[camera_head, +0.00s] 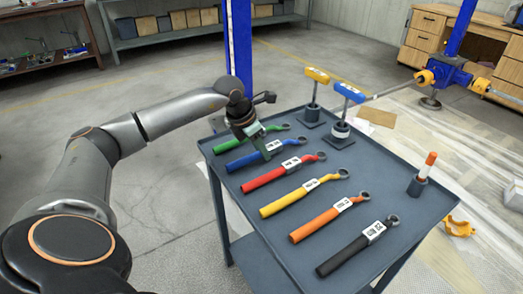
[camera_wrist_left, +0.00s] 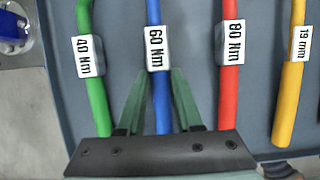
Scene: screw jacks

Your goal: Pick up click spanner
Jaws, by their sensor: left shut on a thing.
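Several coloured spanners lie in a row on the grey table. The blue spanner (camera_head: 240,162), labelled 60 Nm, also shows in the left wrist view (camera_wrist_left: 161,105). I cannot tell whether the spanner is clear of the table. The green spanner (camera_head: 231,145) is labelled 40 Nm and the red spanner (camera_head: 262,181) 80 Nm.
Yellow (camera_head: 285,203), orange (camera_head: 313,228) and black (camera_head: 343,256) spanners lie nearer on the table (camera_head: 405,215). Yellow-topped (camera_head: 317,76) and blue-topped (camera_head: 348,92) T-handle tools stand at its far edge. An orange-handled tool (camera_head: 427,165) stands at the right. The table's middle right is clear.

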